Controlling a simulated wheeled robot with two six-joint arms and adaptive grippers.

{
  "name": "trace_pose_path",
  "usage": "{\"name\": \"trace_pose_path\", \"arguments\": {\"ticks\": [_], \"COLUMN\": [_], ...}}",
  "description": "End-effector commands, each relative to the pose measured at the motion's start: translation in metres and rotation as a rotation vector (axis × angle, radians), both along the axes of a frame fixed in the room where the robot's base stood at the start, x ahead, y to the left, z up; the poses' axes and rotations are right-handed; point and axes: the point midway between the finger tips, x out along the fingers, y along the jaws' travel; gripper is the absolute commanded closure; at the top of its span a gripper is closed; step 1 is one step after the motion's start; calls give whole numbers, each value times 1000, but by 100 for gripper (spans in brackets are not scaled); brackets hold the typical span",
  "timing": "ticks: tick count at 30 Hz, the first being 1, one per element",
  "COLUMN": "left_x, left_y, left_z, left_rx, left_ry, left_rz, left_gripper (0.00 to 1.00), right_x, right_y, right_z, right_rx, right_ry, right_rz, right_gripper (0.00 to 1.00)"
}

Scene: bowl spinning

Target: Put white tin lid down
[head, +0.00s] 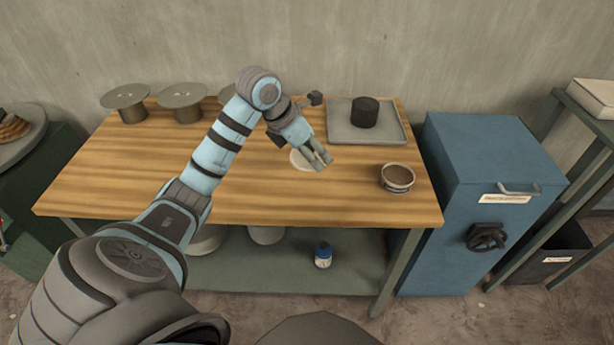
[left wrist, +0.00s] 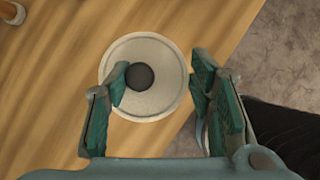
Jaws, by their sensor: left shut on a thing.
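The white tin lid (head: 298,160), a pale round disc, shows at the middle of the wooden table in the head view, partly hidden by my left gripper (head: 319,162). In the left wrist view the lid (left wrist: 150,103) is seen from above with a dark round knob (left wrist: 139,77) at its centre. My left gripper is shut on the lid: one finger is beside the knob and the other is at the right rim. I cannot tell whether the lid touches the table. An open tin (head: 397,178) with brown contents stands to the right. My right gripper is not in view.
A grey tray (head: 345,133) with a dark cylinder (head: 364,112) is at the table's back right. Spools (head: 182,97) stand along the back left. A blue cabinet (head: 480,180) stands right of the table (head: 120,180). The table's left part is clear.

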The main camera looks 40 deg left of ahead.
Motion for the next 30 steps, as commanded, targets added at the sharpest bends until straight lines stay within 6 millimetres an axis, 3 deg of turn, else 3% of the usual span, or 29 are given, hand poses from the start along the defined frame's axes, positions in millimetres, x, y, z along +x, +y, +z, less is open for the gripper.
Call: {"name": "trace_pose_path", "arguments": {"ticks": [1,3,15,25,26,29,30], "left_x": [-1,-1,-1,0,0,0,0], "left_y": [0,1,1,1,1,1,1], "left_z": [-23,-44,-109,-113,-112,-112,-112], "left_rx": [-1,-1,0,1,1,1,1], "left_ry": [5,5,1,-1,-1,0,0], "left_rz": [2,3,5,4,4,4,4], "left_gripper": [70,70,70,70,48,32,31], "right_x": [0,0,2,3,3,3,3], "right_y": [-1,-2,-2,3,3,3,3], "right_z": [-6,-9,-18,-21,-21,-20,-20], "right_rx": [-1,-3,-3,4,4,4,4], "right_ry": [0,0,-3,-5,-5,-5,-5], "right_rz": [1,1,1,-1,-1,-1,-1], "right_gripper": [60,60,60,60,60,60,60]}}
